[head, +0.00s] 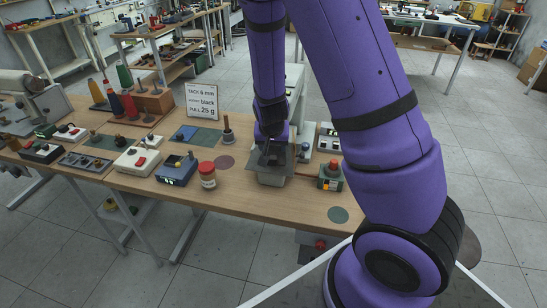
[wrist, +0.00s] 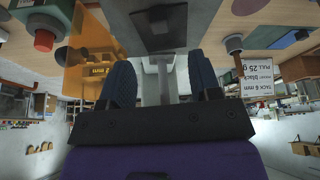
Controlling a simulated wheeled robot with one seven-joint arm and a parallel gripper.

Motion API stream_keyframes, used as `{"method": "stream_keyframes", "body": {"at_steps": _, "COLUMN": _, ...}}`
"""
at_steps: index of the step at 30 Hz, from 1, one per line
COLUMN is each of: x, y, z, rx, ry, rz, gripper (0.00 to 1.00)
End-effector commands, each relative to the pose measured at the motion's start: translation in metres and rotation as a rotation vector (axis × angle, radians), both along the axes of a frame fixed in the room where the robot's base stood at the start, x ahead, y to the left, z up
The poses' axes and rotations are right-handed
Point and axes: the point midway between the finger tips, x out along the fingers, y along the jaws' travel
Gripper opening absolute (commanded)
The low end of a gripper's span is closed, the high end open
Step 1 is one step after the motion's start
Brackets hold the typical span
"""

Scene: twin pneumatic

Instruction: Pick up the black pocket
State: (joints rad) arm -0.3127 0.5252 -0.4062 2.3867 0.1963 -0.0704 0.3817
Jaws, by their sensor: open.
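A dark flat square piece, which looks like the black pocket (head: 282,169), lies on top of a grey machine block (head: 272,180) near the table's front edge. It also shows at the top of the wrist view (wrist: 160,22), with a small darker patch in its middle. My gripper (head: 270,155) is over this piece, pointing down. In the wrist view, my gripper (wrist: 160,80) has its two dark finger pads apart, with a grey post seen between them. I see nothing held. My gripper hides part of the piece, and I cannot tell whether they touch.
A device with a red knob (head: 331,168) stands close right of the block. A red-lidded jar (head: 207,174) and a blue box (head: 176,168) stand left. A sign (head: 202,101) stands behind. An orange part (wrist: 95,60) is near the fingers. Bare wood lies in front.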

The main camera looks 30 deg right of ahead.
Motion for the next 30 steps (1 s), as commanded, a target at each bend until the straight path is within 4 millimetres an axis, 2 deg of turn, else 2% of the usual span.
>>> {"method": "stream_keyframes", "body": {"at_steps": 7, "x": 0.01, "y": -0.008, "z": -0.031, "rx": 0.0, "ry": 0.003, "rz": -0.002, "gripper": 0.57}}
{"method": "stream_keyframes", "body": {"at_steps": 16, "x": 0.016, "y": -0.012, "z": -0.046, "rx": 0.002, "ry": 0.004, "rz": -0.001, "gripper": 0.57}}
{"method": "stream_keyframes", "body": {"at_steps": 24, "x": 0.029, "y": -0.021, "z": -0.077, "rx": 0.001, "ry": 0.003, "rz": 0.0, "gripper": 0.57}}
{"method": "stream_keyframes", "body": {"at_steps": 30, "x": 0.032, "y": -0.023, "z": -0.086, "rx": 0.002, "ry": 0.002, "rz": 0.0, "gripper": 0.57}}
